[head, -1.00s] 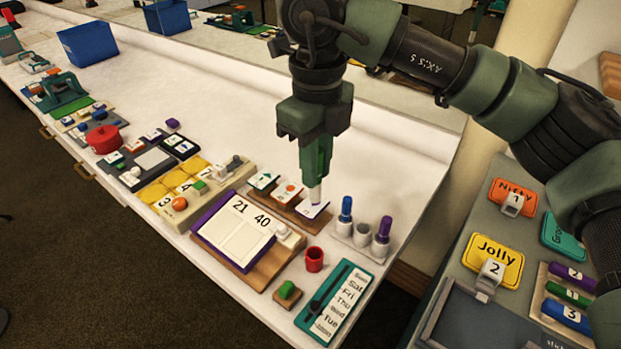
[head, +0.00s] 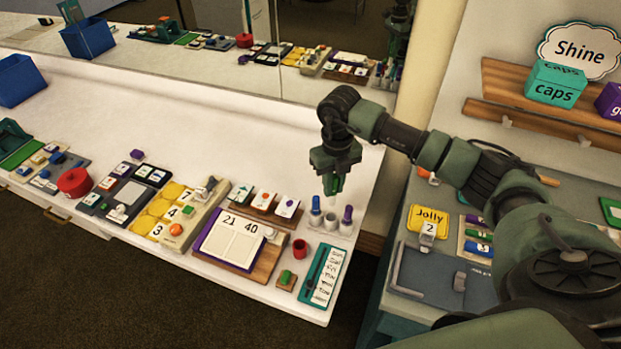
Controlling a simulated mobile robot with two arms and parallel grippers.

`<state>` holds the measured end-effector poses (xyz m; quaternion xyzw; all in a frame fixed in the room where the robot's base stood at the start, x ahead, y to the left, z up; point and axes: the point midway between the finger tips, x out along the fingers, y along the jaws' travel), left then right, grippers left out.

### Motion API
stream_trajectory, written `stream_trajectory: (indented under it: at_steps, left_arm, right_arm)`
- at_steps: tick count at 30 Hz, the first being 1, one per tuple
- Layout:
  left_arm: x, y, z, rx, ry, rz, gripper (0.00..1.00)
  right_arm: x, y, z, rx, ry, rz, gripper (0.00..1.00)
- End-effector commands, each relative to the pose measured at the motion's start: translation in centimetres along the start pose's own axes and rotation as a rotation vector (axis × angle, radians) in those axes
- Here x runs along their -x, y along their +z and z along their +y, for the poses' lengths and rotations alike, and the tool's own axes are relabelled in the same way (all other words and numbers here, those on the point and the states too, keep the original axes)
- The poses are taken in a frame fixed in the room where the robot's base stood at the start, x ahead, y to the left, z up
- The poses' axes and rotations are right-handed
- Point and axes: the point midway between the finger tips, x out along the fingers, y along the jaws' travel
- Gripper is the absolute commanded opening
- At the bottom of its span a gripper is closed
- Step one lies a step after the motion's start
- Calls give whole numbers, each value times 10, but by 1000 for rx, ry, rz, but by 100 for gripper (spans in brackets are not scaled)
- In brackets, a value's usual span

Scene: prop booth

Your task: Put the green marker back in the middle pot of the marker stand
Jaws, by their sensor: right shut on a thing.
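The white marker stand (head: 331,223) is near the right end of the table. A blue marker (head: 316,205) stands in its left pot and a purple marker (head: 347,214) in its right pot. The middle pot between them looks empty. My right gripper (head: 334,176) is shut on the green marker (head: 333,186), which hangs upright with its white end down. The marker appears just above the middle pot, apart from it; the exact gap is hard to judge. The gripper hides the marker's upper part. My left gripper is out of view.
A card rack (head: 264,215) stands left of the marker stand. In front are a red cup (head: 300,249), a number board (head: 233,241) and a teal day-list board (head: 326,277). A grey side table (head: 397,310) lies to the right. The white table behind the stand is clear.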

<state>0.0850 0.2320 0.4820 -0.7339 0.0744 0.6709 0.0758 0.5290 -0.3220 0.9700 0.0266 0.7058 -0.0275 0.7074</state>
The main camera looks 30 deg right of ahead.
Motion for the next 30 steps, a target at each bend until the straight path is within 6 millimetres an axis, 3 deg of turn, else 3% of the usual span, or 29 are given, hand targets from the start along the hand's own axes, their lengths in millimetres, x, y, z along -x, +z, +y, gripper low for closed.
stream_trajectory:
  at_steps: [8,30]
  left_arm:
    - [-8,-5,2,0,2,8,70]
    - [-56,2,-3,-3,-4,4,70]
  right_arm:
    - [-13,-1,-2,-3,0,2,0]
    - [-80,-1,-2,-3,0,1,0]
